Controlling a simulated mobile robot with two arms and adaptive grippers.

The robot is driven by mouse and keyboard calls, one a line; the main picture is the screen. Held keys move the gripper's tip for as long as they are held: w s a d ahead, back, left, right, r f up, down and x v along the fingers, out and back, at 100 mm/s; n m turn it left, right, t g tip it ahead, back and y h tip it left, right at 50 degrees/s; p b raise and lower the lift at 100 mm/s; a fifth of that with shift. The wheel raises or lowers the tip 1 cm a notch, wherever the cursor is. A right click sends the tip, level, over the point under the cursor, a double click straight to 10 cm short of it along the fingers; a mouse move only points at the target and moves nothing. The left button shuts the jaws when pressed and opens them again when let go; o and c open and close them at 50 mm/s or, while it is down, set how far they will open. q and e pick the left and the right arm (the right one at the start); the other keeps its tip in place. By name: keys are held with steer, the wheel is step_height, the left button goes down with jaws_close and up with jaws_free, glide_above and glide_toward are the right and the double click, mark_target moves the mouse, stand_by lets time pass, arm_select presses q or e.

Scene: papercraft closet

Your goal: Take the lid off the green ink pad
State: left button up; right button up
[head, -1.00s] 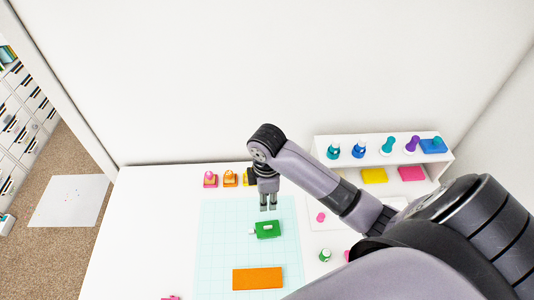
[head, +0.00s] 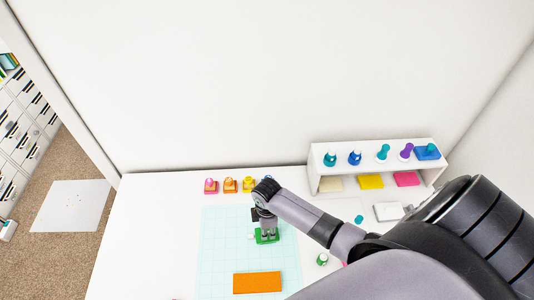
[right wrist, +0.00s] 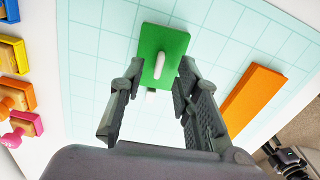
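The green ink pad (head: 272,240) lies on the light-blue gridded mat (head: 220,262). In the right wrist view the green ink pad (right wrist: 165,50) shows a white handle (right wrist: 159,66) on its top and a small white tab at its near edge. My right gripper (head: 268,236) is directly over the pad. In the right wrist view my right gripper (right wrist: 155,88) is open, with its fingers at either side of the pad's near end and nothing held. Dark mechanical parts (right wrist: 288,158) at the lower right may be my left gripper; its fingers are unclear.
An orange block (head: 257,282) lies on the mat nearer to me. Several small stamps (head: 230,186) stand in a row behind the mat. A white shelf (head: 325,172) with bottles, stamps and coloured pads stands at the back right. A green-and-white bottle (head: 322,260) stands right of the mat.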

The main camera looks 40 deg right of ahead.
steer(key=shift+f, duration=1)
steer(key=shift+c, duration=0.4)
jaws_close()
